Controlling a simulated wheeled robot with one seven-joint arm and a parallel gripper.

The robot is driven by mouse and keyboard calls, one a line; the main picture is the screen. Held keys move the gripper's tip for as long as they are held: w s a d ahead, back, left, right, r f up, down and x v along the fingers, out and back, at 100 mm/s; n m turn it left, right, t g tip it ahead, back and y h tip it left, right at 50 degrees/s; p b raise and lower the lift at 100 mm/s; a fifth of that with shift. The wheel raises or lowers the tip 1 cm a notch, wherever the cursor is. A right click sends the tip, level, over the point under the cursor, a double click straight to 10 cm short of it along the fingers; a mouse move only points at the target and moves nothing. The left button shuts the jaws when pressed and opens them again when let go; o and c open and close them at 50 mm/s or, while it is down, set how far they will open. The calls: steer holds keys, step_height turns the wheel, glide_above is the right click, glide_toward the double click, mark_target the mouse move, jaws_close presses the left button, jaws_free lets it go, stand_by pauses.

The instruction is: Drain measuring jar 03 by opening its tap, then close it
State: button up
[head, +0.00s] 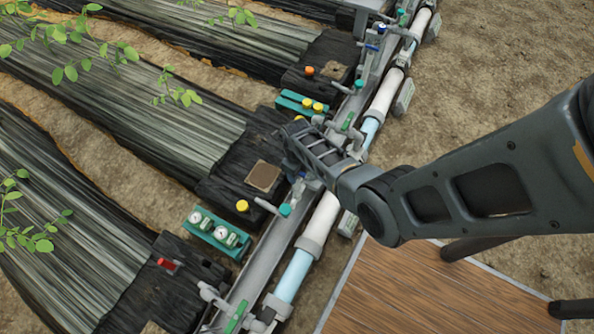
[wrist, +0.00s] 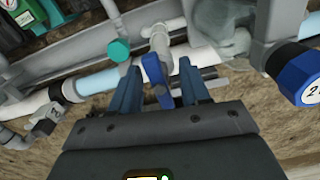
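My gripper (head: 306,150) reaches over the pipe run in the head view. In the wrist view its two blue fingers (wrist: 158,68) are apart, with a blue tap handle (wrist: 153,80) between them. Gaps show on both sides of the handle, and the fingers do not appear to press on it. The handle hangs from a grey valve fitting (wrist: 158,40). Light blue, tube-like sections, perhaps measuring jars, lie along the run in the head view (head: 293,276) and behind the left finger in the wrist view (wrist: 97,83). I cannot read a jar number 03.
A teal-capped valve (wrist: 119,50) stands left of the handle. A large blue knob (wrist: 297,76) with a partly visible number is at the right. Green gauge (head: 218,237) and yellow-knob (head: 304,103) blocks flank the run. A wooden board (head: 430,290) lies at the lower right.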

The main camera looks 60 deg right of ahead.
steer(key=shift+o, duration=0.2)
step_height(320, 180, up, 10)
steer(key=p, duration=1)
steer(key=shift+r, duration=0.1)
